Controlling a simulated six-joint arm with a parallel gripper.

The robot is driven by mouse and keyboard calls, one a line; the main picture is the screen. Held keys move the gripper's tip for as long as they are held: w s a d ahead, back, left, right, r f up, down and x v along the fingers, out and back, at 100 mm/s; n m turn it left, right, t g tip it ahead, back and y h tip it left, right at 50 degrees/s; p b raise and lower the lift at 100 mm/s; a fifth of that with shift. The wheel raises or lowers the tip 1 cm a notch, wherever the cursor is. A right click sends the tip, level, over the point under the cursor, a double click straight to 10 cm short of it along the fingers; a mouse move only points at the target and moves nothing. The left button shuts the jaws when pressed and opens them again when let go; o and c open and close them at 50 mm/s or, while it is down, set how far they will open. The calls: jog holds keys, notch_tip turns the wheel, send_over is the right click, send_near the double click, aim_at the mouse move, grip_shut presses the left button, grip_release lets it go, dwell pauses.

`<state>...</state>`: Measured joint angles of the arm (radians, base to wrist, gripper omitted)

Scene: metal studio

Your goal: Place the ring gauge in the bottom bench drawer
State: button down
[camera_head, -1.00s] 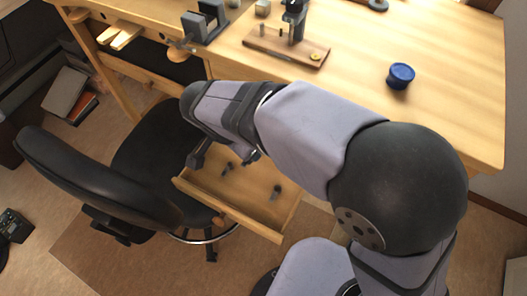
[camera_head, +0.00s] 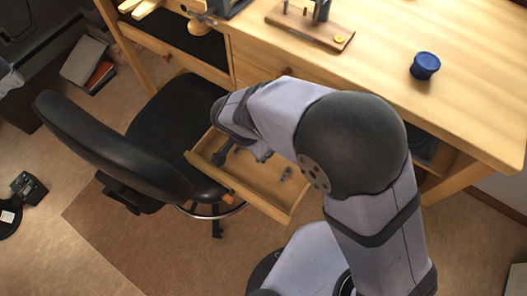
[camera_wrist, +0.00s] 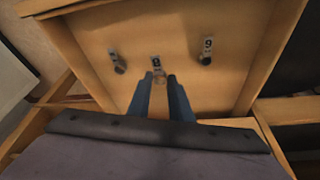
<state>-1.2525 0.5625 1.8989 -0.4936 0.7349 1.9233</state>
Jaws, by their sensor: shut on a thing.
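The open bench drawer (camera_head: 247,191) sticks out below the bench top, and its wooden floor also shows in the wrist view (camera_wrist: 189,29). My gripper (camera_wrist: 160,80) points down over the drawer floor, its blue-grey fingers close together. A small dark piece with a pale "9" mark (camera_wrist: 156,65) shows at the fingertips; I take it as the ring gauge, but its ring shape is not clear. Two similar dark pieces with pale tags lie in the drawer, one to the left (camera_wrist: 119,63) and one to the right (camera_wrist: 206,52). My arm hides part of the drawer in the head view.
A black office chair (camera_head: 110,150) stands close to the drawer's left side. On the bench top (camera_head: 460,100) are a blue tub (camera_head: 425,66) and a wooden stand (camera_head: 310,27). Books (camera_head: 85,62) lie on the floor at the far left.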

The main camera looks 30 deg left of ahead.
jog(key=shift+f, duration=1.85)
jog(key=shift+f+b, duration=0.2)
jog(key=shift+b, duration=0.15)
jog(key=c, duration=1.6)
grip_release()
jog(key=shift+r, duration=0.1)
jog(key=shift+r, duration=0.15)
jog(key=v, duration=1.2)
jog(key=shift+p, duration=0.35)
